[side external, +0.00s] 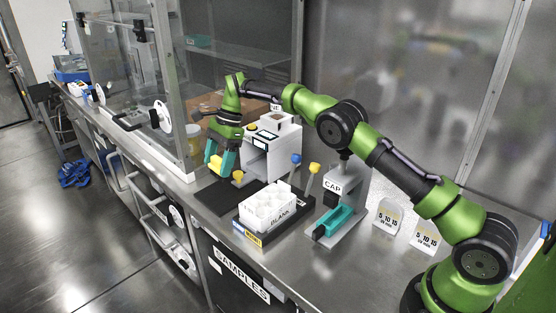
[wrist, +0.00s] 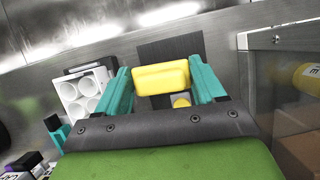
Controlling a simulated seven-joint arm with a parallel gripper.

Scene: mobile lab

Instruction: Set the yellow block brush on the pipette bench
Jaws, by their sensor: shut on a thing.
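My gripper (side external: 220,162) points down with its teal fingers shut on the yellow block brush (side external: 214,165). In the wrist view, the brush (wrist: 160,77) lies crosswise between the two fingers (wrist: 160,72). It appears to be held above the steel bench top (side external: 284,262), near a flat dark mat (side external: 214,197). The mat also shows beyond the brush in the wrist view (wrist: 170,48). I cannot tell the exact height of the brush. No label marks which surface is the pipette bench.
A white rack (side external: 268,207) in a dark tray stands right of the mat. A white machine (side external: 272,145) stands behind it. A CAP press (side external: 338,205) with a teal part is farther right. A glass enclosure (side external: 240,80) rises at the back left. A small yellow knob (wrist: 181,102) sits below the brush in the wrist view.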

